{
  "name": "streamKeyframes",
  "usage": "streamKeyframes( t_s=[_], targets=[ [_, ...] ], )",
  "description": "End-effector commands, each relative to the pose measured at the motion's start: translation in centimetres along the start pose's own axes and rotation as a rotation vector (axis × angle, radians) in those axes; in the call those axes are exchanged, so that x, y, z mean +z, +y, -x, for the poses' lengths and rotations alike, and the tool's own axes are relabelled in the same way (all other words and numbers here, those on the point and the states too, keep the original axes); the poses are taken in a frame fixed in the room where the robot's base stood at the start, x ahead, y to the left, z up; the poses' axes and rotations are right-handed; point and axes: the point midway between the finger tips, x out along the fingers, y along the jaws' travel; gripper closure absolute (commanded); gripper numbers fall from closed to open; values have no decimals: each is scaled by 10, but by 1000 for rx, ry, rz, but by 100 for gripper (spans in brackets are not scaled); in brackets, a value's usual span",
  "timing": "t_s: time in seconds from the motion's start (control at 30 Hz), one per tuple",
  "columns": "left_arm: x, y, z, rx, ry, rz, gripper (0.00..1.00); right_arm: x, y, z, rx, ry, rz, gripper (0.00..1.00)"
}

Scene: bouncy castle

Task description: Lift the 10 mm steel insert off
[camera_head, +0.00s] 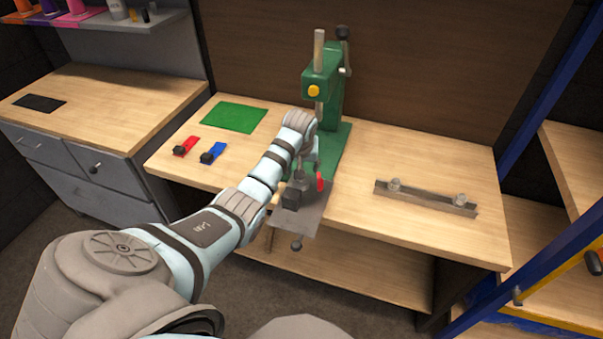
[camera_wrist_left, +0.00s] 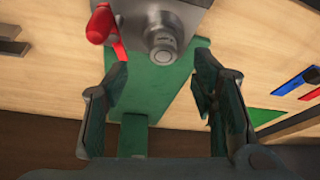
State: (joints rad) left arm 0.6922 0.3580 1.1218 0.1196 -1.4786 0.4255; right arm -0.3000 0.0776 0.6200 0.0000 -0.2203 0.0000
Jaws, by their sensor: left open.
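A small round steel piece (camera_wrist_left: 163,45), which looks like the steel insert, sits on a grey metal plate (camera_wrist_left: 195,10) with faint marks on its face that I cannot read. The plate also shows at the bench's front edge in the head view (camera_head: 309,216). A red lever (camera_wrist_left: 101,25) stands beside the steel piece. My left gripper (camera_wrist_left: 160,65) is open and empty, its fingertips spread on either side, just short of the steel piece; contact is not visible. In the head view my left gripper (camera_head: 301,185) is over the plate, and the insert is hidden. My right gripper is not in view.
A green press (camera_head: 322,85) stands close behind my left gripper. A green mat (camera_head: 232,117), a red piece (camera_head: 187,146) and a blue piece (camera_head: 214,152) lie to the left. A metal rail (camera_head: 425,198) with two knobs lies to the right. Bare bench lies between plate and rail.

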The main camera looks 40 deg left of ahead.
Motion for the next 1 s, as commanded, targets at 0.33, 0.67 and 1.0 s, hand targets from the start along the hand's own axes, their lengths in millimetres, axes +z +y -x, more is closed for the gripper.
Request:
streamKeyframes(
  t_s=[0.33, 0.67, 1.0],
  targets=[
    [4, -4, -50, -1, 0, -1, 48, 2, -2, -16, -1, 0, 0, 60],
    [3, -4, -48, -1, 0, -1, 78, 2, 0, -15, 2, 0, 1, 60],
    [3, -4, -49, 0, -1, -1, 100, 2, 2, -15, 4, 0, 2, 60]
  ],
)
